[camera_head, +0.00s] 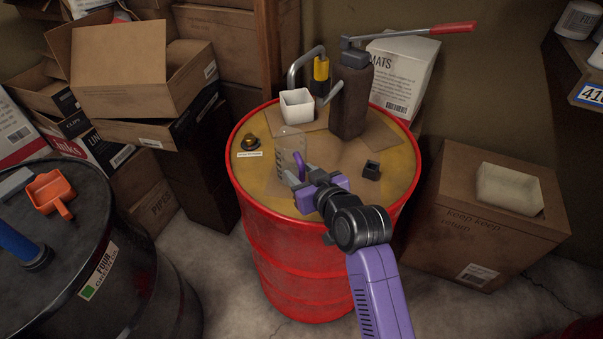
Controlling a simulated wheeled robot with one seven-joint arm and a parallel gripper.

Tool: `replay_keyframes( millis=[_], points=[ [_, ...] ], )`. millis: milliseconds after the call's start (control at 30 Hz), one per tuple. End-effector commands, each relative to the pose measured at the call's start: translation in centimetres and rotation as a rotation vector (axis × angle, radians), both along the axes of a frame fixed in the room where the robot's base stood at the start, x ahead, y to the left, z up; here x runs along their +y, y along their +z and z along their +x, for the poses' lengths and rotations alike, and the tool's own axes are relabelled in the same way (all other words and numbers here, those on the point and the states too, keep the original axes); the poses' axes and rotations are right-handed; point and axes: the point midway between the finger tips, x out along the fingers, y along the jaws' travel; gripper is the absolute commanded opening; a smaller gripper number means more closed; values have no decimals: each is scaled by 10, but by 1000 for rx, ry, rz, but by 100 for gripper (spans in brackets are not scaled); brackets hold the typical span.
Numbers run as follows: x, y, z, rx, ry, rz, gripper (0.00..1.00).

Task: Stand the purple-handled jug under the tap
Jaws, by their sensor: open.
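The clear jug (288,149) with a purple handle (299,165) stands upright on top of the red drum (310,255). My gripper (301,178) is open at the jug's near right side, its fingertips close to the handle. I cannot tell whether they touch it, and the gripper hides the jug's lower right part. Behind the jug, a bent grey pipe (300,61) that looks like the tap rises beside a dark pump body (350,100) with a red-handled lever (453,28). A white square container (297,106) stands in front of and below the pipe.
A black drum (130,265) with an orange scoop (50,192) stands left. Cardboard boxes (480,215) flank the drum.

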Motion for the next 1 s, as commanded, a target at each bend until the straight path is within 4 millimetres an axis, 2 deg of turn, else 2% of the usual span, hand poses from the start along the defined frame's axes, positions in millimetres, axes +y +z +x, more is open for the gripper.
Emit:
replay_keyframes(
  millis=[167, 500, 633, 867, 1000],
  points=[
    [-5, 3, -7, -1, -1, 0, 40],
    [-27, 22, -47, -1, -1, 0, 40],
    [-33, 27, -58, -1, -1, 0, 40],
    [-36, 30, -63, 1, -1, 2, 40],
    [-38, 42, -57, -38, -26, 36, 40]
  ],
)
